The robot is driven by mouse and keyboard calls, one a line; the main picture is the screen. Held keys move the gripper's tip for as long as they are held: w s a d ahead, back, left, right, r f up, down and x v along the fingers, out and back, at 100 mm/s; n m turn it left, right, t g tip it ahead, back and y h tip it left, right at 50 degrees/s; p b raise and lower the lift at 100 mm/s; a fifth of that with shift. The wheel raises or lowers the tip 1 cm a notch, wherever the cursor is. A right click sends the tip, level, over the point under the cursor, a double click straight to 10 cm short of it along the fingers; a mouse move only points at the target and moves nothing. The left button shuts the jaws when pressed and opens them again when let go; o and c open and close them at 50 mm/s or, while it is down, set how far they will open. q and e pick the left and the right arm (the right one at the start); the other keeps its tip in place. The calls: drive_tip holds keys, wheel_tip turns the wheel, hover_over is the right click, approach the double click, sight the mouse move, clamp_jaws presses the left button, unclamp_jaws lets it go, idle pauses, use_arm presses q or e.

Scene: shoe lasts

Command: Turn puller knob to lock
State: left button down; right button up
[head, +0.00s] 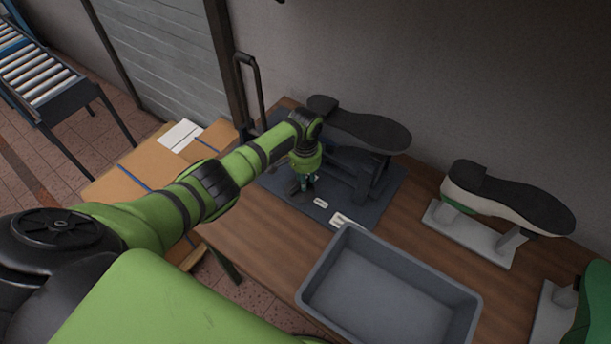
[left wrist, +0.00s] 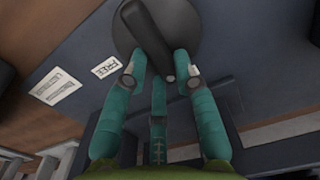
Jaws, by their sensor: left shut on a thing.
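The puller knob (left wrist: 147,35) is a dark bar handle on a round dark disc (left wrist: 195,25) in the left wrist view. My left gripper (left wrist: 160,72) has teal fingers closed around the near end of the bar. In the head view my left gripper (head: 305,183) points down at the dark puller base (head: 285,193), and its fingers hide the knob there. A white label reading FREE (left wrist: 105,67) and a second label (left wrist: 56,87), too small to read, lie beside the knob. My right gripper is not in view.
A dark shoe last (head: 365,130) sits on the puller stand just behind my left gripper. A grey empty bin (head: 390,285) stands in front on the wooden table (head: 265,240). Another shoe (head: 510,195) on a stand is at right. Cardboard (head: 125,185) lies left.

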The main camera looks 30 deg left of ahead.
use_arm(q)
drive_tip(key=shift+n, duration=0.6)
drive_tip(key=c, duration=1)
unclamp_jaws()
drive_tip(key=shift+a, duration=0.1)
drive_tip(key=shift+o, duration=0.2)
drive_tip(key=shift+w, duration=0.1)
wheel_tip(320, 180, up, 12)
